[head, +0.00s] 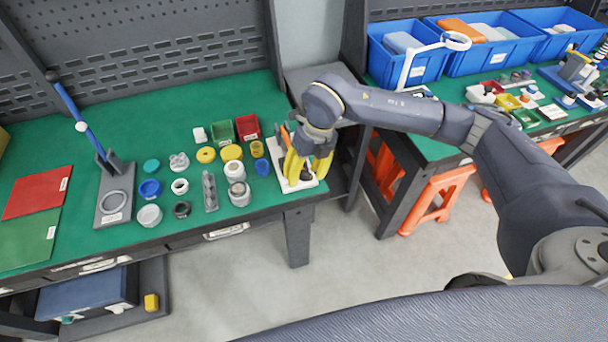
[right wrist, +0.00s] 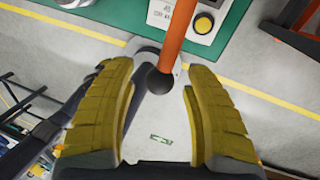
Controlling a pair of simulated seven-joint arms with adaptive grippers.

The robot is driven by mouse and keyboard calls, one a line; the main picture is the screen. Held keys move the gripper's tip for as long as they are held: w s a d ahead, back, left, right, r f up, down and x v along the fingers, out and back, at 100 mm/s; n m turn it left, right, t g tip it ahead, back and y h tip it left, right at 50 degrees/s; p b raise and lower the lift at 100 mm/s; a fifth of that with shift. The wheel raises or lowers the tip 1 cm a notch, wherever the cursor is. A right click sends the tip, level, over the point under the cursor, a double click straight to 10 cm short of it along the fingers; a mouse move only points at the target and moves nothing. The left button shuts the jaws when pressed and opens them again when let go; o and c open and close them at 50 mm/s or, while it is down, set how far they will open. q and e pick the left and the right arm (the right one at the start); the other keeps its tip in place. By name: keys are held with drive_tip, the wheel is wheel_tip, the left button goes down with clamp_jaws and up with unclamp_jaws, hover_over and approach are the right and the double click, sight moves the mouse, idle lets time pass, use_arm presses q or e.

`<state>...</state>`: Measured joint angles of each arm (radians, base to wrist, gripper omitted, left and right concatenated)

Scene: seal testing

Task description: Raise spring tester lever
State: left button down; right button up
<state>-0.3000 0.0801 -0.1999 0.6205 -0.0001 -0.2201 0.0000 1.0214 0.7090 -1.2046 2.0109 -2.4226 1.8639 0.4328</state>
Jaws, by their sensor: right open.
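The spring tester (head: 283,186) stands at the right front corner of the green workbench, its white base partly hidden by my right gripper. In the right wrist view its orange lever (right wrist: 178,38) ends in a black ball knob (right wrist: 160,80). My right gripper (head: 306,176) has yellow fingers and is over the tester. In the right wrist view the right gripper (right wrist: 160,108) is open, with the knob between its fingers and a gap on both sides. A yellow button (right wrist: 203,24) sits on the tester's pale panel. My left gripper is not in view.
A blue-handled lever stand (head: 113,180) is at the bench's left. Several small caps, rings and cups, including a white cup (head: 239,192), lie left of the tester. Blue bins (head: 492,55) and orange stools (head: 440,195) are on the right. Floor is open in front.

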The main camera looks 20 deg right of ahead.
drive_tip(key=shift+a+f, duration=0.1)
drive_tip(key=shift+f, duration=0.3)
clamp_jaws()
idle(0.4)
